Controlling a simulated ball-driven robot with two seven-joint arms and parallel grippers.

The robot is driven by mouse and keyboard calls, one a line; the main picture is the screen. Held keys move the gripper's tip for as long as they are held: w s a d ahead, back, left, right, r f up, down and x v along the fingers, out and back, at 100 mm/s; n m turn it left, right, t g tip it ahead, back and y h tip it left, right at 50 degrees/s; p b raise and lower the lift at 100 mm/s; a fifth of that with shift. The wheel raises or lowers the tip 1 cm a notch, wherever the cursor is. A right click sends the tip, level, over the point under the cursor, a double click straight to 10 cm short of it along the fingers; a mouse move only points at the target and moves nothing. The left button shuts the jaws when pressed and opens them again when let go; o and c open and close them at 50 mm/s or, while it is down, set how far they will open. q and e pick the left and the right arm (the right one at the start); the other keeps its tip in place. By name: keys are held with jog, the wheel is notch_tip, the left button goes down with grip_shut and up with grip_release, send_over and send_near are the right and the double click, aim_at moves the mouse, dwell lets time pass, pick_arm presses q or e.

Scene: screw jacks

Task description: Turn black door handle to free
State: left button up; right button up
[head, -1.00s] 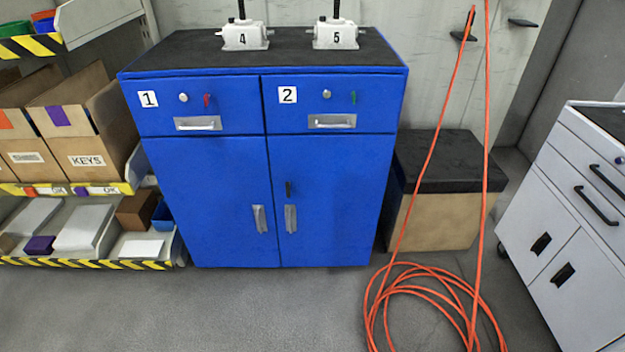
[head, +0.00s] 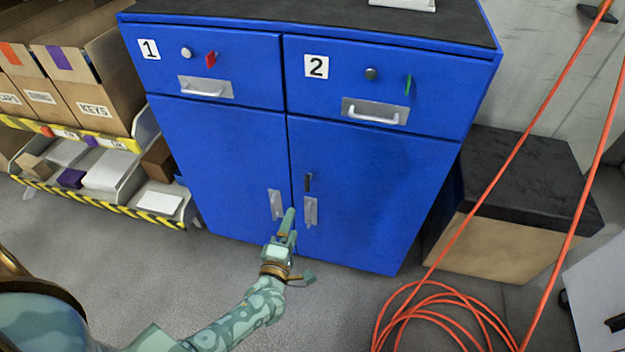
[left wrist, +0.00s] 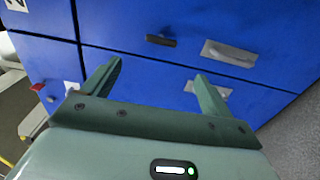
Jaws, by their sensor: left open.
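The small black door handle (head: 308,182) is on the right lower door of the blue cabinet (head: 220,150), just above that door's silver pull (head: 310,212). It stands upright, along the door's edge. In the left wrist view the black handle (left wrist: 160,41) shows beyond my fingers, apart from them. My left gripper (head: 288,220) is in front of the doors, below and left of the black handle. In the left wrist view the left gripper (left wrist: 158,72) has its two green fingers spread, with nothing between them. My right gripper is not in view.
The left door has its own silver pull (head: 275,204). Drawers 1 and 2 above carry a red key (head: 211,59) and a green key (head: 408,85). An orange hose (head: 440,310) lies coiled at right before a black-topped box (head: 520,190). Shelves with bins stand at left.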

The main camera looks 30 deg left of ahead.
pick_arm(q)
jog(key=b, duration=0.2)
send_near(306, 185)
jog(key=b+x, duration=0.1)
jog(key=x, duration=0.4)
jog(key=b+x, duration=0.2)
jog(key=x, duration=0.3)
jog(key=shift+f, duration=0.2)
jog(key=shift+w+r, duration=0.15)
jog(key=shift+w, duration=0.25)
jog(key=c, duration=1)
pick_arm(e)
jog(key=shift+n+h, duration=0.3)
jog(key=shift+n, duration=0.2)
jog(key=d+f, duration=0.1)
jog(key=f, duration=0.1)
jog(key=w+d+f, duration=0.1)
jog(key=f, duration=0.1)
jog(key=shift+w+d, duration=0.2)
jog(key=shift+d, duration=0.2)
